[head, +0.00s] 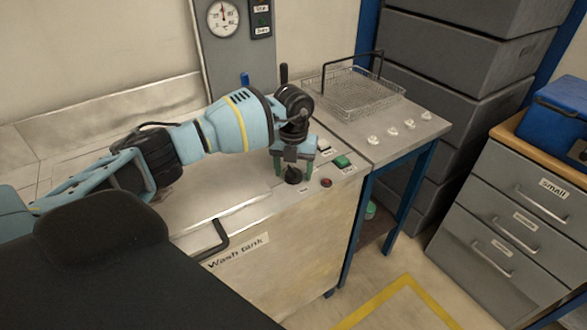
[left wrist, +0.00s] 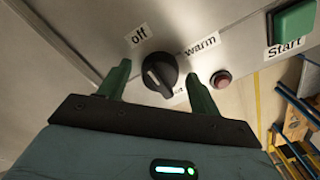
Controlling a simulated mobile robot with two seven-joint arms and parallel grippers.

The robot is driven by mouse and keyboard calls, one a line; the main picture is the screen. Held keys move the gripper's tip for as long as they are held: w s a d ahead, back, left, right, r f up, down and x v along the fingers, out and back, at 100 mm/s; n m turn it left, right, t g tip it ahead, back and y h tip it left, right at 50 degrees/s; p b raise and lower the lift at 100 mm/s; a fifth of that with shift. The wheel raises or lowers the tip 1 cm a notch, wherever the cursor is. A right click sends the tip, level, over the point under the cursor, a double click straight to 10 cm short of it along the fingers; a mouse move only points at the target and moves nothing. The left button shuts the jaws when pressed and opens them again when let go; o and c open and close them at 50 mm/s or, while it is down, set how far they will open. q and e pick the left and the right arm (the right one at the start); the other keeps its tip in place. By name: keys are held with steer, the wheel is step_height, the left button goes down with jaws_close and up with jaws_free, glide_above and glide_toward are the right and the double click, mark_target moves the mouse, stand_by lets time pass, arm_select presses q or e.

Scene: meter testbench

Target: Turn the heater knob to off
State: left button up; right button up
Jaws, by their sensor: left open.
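The heater knob (head: 293,175) is a black dial on the front strip of the wash tank's top. In the left wrist view the knob (left wrist: 160,74) shows a white mark, with an "off" label (left wrist: 139,35) at its upper left, a "warm" label (left wrist: 203,43) at its upper right and a partly hidden label below. My left gripper (head: 293,170) points down over the knob. In the left wrist view its green fingers (left wrist: 158,75) are open, one on each side of the knob, with gaps visible. My right gripper is not in view.
A red indicator (left wrist: 221,79) and a green Start button (left wrist: 295,22) lie right of the knob. The wash tank (head: 290,245) has a black handle (head: 215,240) in front. A wire basket (head: 355,92) stands on the adjoining bench. Grey drawers (head: 510,220) are farther right.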

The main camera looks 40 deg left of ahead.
mark_target(293, 169)
arm_select(q)
step_height(293, 169, up, 8)
steer(key=shift+f, duration=0.1)
stand_by(0.4)
steer(key=shift+f, duration=0.1)
stand_by(0.4)
